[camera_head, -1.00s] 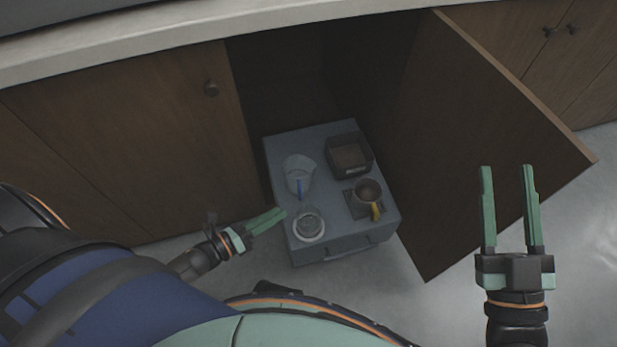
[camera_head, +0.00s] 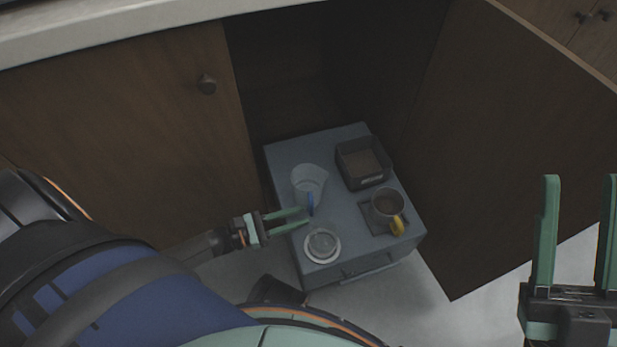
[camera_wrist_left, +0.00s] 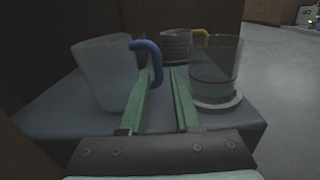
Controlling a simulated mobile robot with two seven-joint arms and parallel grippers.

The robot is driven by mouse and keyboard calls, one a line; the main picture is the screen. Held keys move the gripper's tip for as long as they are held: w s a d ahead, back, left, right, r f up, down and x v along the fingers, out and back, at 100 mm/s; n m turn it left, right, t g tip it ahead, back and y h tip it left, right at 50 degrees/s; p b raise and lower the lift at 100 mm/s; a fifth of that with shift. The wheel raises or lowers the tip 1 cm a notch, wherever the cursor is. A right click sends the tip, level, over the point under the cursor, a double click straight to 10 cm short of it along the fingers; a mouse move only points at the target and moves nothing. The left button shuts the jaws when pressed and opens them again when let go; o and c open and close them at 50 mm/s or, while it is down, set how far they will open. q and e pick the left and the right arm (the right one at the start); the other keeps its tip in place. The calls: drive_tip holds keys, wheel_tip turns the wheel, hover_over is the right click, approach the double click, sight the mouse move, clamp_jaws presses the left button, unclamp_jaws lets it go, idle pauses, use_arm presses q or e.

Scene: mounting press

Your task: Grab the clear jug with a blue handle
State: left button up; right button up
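The clear jug (camera_head: 306,184) with its blue handle (camera_head: 310,203) stands upright on a grey box-shaped unit (camera_head: 290,152) in the open cabinet. In the left wrist view the jug (camera_wrist_left: 104,75) is at left, its blue handle (camera_wrist_left: 151,58) pointing right. My left gripper (camera_head: 305,216) is open, with its fingertips close to the handle; the wrist view shows the fingers (camera_wrist_left: 163,72) apart and the handle just above and beyond the left fingertip. I cannot tell whether they touch. My right gripper (camera_head: 578,180) is open and empty at the far right.
A clear container on a white round base (camera_head: 322,246) stands just right of the left fingers. A metal cup with a yellow handle (camera_head: 387,205) and a dark square bin (camera_head: 362,165) are farther right. The open cabinet door (camera_head: 500,150) stands at right.

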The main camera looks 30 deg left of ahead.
use_arm(q)
drive_tip(key=b+x, duration=0.1)
drive_tip(key=x, duration=0.6)
drive_tip(key=shift+w+d+r, duration=0.1)
drive_tip(key=shift+w, duration=0.15)
drive_tip(key=shift+c, duration=0.3)
clamp_jaws()
idle(0.9)
